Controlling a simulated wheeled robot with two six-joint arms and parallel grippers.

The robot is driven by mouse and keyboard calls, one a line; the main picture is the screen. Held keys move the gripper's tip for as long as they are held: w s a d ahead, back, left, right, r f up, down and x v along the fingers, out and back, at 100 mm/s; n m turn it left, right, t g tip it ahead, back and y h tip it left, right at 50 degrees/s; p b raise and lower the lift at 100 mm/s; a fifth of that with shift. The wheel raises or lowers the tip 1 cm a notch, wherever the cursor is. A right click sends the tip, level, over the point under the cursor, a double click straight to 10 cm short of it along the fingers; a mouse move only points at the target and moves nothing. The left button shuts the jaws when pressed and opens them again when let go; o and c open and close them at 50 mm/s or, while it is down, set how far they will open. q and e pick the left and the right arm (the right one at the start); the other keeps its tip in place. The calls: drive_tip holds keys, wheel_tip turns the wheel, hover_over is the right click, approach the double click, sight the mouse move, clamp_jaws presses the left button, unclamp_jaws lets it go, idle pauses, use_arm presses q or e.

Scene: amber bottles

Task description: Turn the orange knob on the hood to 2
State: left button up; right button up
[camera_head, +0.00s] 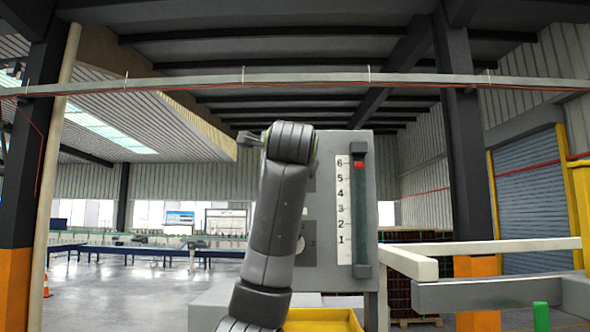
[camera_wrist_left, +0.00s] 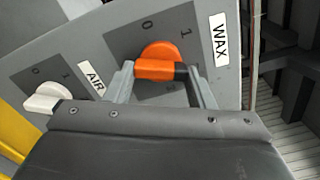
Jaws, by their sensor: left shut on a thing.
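A dark band shows at the bar's right end; I cannot tell which digit the knob points to. In the head view my left arm covers the orange knob and the gripper. My right gripper is not in view.
A white knob (camera_wrist_left: 45,97) with an AIR label (camera_wrist_left: 92,75) is left of the gripper. The grey hood panel (camera_head: 325,281) carries a scale (camera_head: 344,210) from 1 to 6 with a red marker (camera_head: 358,164) near 6. A yellow tray (camera_head: 325,322) is below.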

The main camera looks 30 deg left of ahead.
use_arm(q)
drive_tip(key=shift+m, duration=0.7)
drive_tip(key=o, duration=1)
drive_tip(key=b+v, duration=0.8)
drive_tip(key=v, duration=0.9)
drive_tip(key=shift+s, duration=0.2)
